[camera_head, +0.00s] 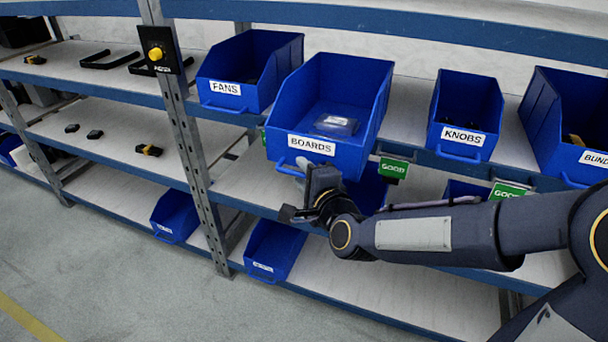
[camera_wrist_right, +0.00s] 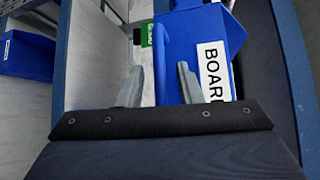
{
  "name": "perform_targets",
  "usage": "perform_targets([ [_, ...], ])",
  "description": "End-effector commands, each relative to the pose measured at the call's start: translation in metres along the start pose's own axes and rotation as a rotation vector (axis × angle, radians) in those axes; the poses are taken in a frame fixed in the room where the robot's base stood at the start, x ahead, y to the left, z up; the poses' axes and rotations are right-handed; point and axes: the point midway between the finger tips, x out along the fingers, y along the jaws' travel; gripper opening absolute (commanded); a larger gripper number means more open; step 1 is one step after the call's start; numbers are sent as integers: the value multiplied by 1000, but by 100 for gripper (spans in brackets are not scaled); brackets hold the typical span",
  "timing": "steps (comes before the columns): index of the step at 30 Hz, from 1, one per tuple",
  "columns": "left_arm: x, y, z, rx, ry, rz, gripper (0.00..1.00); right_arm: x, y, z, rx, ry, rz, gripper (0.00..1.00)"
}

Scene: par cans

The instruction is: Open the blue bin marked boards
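The blue bin marked BOARDS (camera_head: 345,155) sits on the upper shelf and juts out past its front edge, farther forward than its neighbours. A flat packaged item lies inside it. Its front handle (camera_head: 289,171) shows below the label. My right gripper (camera_head: 308,168) is at the lower front of this bin, close to the handle. In the right wrist view, my right gripper's two fingers (camera_wrist_right: 161,80) stand apart, with the bin's blue front (camera_wrist_right: 172,45) behind and between them. Contact with the handle cannot be made out. My left gripper is not in view.
The FANS bin (camera_head: 225,101) stands to the left; the KNOBS bin (camera_head: 462,153) and another bin (camera_head: 545,135) stand to the right. Green tags (camera_head: 393,168) hang at the shelf edge. A metal upright (camera_head: 190,150) stands left of the boards bin. The floor (camera_head: 110,270) at left is clear.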

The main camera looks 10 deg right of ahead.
Motion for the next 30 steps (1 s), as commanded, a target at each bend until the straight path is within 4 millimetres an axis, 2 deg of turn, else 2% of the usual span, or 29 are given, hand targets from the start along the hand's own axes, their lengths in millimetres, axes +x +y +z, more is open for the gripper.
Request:
perform_targets([
  [4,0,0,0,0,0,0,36,-2,0,0,0,0,-1,33],
  [7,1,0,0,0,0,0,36,-11,-1,0,0,0,-3,33],
  [15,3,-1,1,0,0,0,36,-57,-1,0,0,-1,-5,33],
  [19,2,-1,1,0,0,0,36,-72,-1,0,0,-1,-3,33],
  [30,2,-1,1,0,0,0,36,-78,0,0,0,0,0,33],
])
